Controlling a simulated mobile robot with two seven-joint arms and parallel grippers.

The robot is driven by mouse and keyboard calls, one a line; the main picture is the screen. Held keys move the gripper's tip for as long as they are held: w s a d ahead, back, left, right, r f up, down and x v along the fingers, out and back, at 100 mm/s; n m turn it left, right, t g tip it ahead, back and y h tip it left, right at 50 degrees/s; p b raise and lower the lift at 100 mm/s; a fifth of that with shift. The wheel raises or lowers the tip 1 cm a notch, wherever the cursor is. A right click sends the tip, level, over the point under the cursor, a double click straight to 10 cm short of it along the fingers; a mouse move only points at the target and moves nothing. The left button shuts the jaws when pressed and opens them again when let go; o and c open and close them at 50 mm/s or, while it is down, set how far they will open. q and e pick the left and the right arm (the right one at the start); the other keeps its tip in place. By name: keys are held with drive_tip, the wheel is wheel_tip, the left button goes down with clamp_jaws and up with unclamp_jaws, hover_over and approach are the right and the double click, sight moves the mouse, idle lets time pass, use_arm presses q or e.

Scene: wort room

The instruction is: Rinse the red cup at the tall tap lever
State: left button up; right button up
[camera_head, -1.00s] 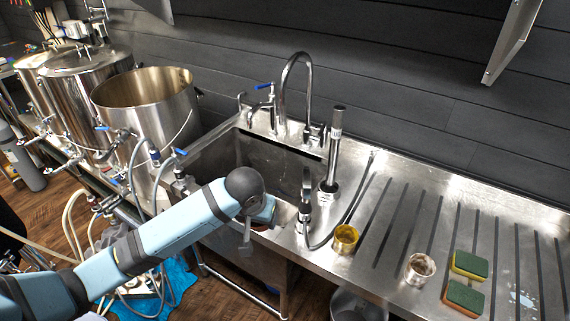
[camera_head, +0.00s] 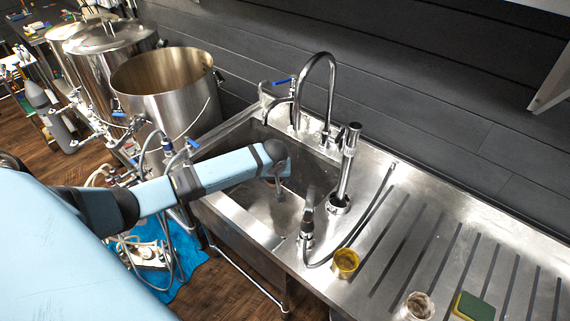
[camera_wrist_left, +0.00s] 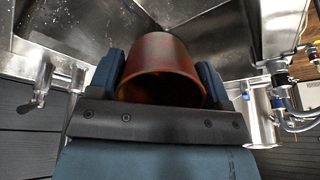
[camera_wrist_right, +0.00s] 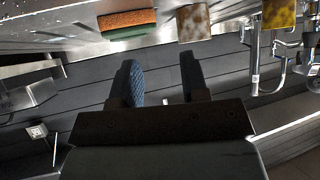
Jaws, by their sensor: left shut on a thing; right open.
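The red cup (camera_wrist_left: 160,60) is between the two fingers of my left gripper (camera_wrist_left: 160,82), which is shut on it; its open mouth shows in the left wrist view. In the head view my left arm reaches over the sink basin (camera_head: 240,212), and its wrist mostly hides the gripper and cup. The tall curved tap (camera_head: 332,85) stands behind the basin, with a blue lever (camera_head: 283,81) to its left. I cannot tell whether water runs. My right gripper (camera_wrist_right: 162,82) is open and empty in the right wrist view; it is outside the head view.
A steel upright (camera_head: 347,165) and a hose fitting (camera_head: 308,215) stand at the basin's right. A yellow cup (camera_head: 345,263), a whitish cup (camera_head: 418,306) and a green sponge (camera_head: 474,307) are on the drainboard. A large open pot (camera_head: 165,95) stands left of the sink.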

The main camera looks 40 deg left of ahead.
use_arm(q)
drive_tip(key=shift+w, duration=0.3)
drive_tip(key=shift+w+a+f+b, duration=0.25)
drive_tip(key=shift+w+b, duration=0.25)
drive_tip(key=shift+b, duration=0.65)
drive_tip(key=shift+w+a+b, duration=0.1)
drive_tip(key=shift+w+b, duration=0.25)
drive_tip(key=shift+b, duration=0.05)
drive_tip(key=w+a+f+b, duration=0.2)
drive_tip(key=w+a+b, duration=0.1)
drive_tip(key=w+b, duration=0.7)
drive_tip(key=shift+w, duration=0.6)
use_arm(e)
wheel_tip(320, 180, down, 12)
drive_tip(key=a, duration=0.1)
drive_tip(key=shift+s+n+y, duration=0.3)
drive_tip(key=shift+s, duration=0.05)
drive_tip(key=shift+a+r, duration=0.15)
drive_tip(key=shift+a, duration=0.05)
use_arm(q)
drive_tip(key=shift+d, duration=0.1)
drive_tip(key=shift+w+d+p, duration=0.15)
drive_tip(key=shift+d+p, duration=0.35)
drive_tip(key=shift+p, duration=0.1)
use_arm(e)
drive_tip(key=shift+r, duration=0.4)
